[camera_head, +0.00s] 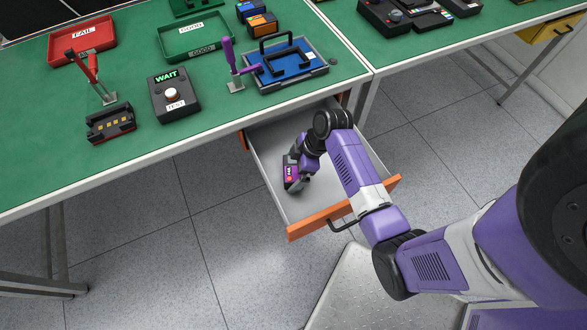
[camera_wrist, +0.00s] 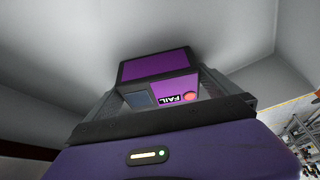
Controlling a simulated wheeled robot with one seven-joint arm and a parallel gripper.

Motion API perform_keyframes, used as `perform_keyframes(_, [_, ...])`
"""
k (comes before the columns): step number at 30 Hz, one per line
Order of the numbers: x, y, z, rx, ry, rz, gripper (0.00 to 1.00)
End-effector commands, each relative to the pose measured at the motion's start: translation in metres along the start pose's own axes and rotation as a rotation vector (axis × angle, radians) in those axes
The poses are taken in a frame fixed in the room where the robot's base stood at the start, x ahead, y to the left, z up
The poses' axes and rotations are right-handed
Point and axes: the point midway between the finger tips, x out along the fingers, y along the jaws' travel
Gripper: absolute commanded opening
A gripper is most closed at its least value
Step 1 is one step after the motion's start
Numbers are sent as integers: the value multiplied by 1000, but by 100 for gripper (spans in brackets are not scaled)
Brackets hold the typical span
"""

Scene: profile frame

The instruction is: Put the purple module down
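The purple module (camera_head: 292,177) has a black frame, a FAIL label and a red light. It is inside the open drawer (camera_head: 269,178), near the drawer's left wall. My gripper (camera_head: 298,168) reaches down into the drawer from above and is shut on the module. In the wrist view the module (camera_wrist: 155,66) sits between the two fingers of my gripper (camera_wrist: 162,92), with its purple face towards the drawer floor's far part. I cannot tell whether the module touches the drawer floor.
The drawer has an orange front (camera_head: 345,208) with a dark handle. The green bench (camera_head: 130,150) above carries a red FAIL tray (camera_head: 82,42), a green GOOD tray (camera_head: 196,40), a WAIT/TEST box (camera_head: 174,96) and a blue fixture (camera_head: 290,66). The rest of the drawer floor looks clear.

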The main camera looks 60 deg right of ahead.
Motion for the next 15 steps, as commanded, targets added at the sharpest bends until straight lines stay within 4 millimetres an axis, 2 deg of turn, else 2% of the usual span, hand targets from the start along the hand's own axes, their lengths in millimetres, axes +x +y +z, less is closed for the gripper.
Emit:
perform_keyframes(8, [-9, 1, -1, 0, 1, 3, 100])
perform_keyframes(15, [-53, 2, -1, 1, 1, 5, 100])
